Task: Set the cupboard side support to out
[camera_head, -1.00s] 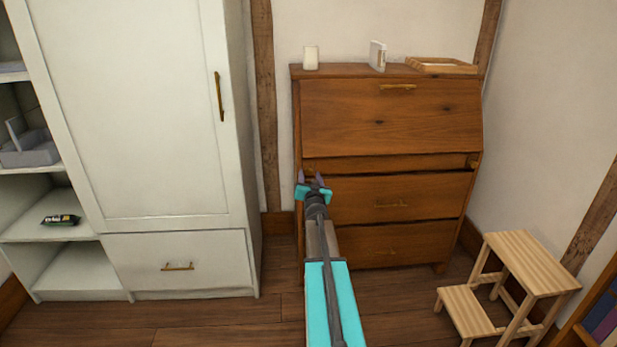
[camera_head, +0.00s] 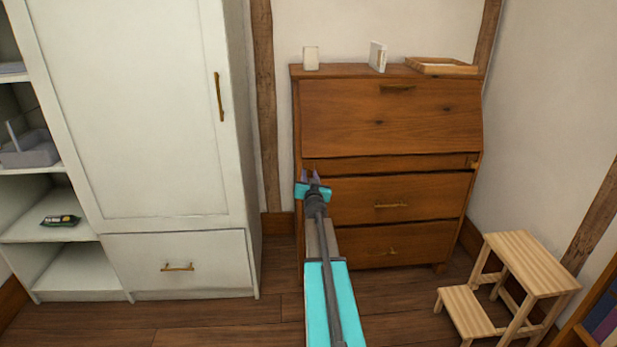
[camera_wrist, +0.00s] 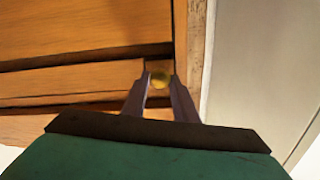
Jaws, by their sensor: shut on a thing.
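The cupboard (camera_head: 390,117) is a brown wooden bureau with a sloping front flap. My gripper (camera_head: 310,178) is at this left end in the head view. A matching right support (camera_head: 474,161) shows at the rail's other end.
A white wardrobe (camera_head: 140,110) stands to the left, with a narrow gap beside the bureau. A wooden step stool (camera_head: 525,262) stands at the right. A white cup (camera_head: 311,58), a small white upright item (camera_head: 377,56) and a wooden tray (camera_head: 441,67) sit on top.

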